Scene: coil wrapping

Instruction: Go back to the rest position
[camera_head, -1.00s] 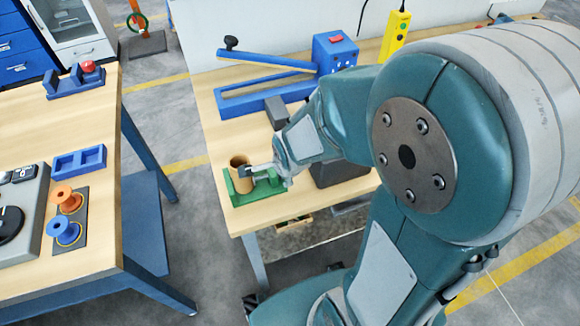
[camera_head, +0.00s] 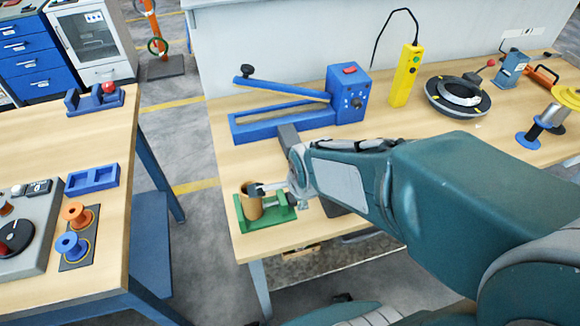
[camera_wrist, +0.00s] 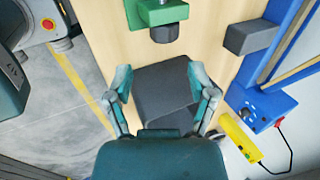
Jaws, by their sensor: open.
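My gripper (camera_head: 272,190) is over the front left corner of the right workbench, beside a brown cylinder (camera_head: 250,205) in a green holder (camera_head: 268,222). In the wrist view my gripper (camera_wrist: 162,82) is open, with its two fingers spread and nothing held between them. A dark grey block (camera_wrist: 165,95) shows beyond and between the fingers. A green part (camera_wrist: 160,12) with a dark round piece is ahead at the top of that view. In the head view my arm hides part of the bench, and the exact gap between fingers and cylinder is unclear.
A blue lever device (camera_head: 348,95), a yellow control box (camera_head: 405,75) and a black ring (camera_head: 440,105) stand along the right workbench (camera_head: 400,125). A left workbench (camera_head: 105,140) holds orange (camera_head: 75,213) and blue spools (camera_head: 72,245). Floor shows between the benches.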

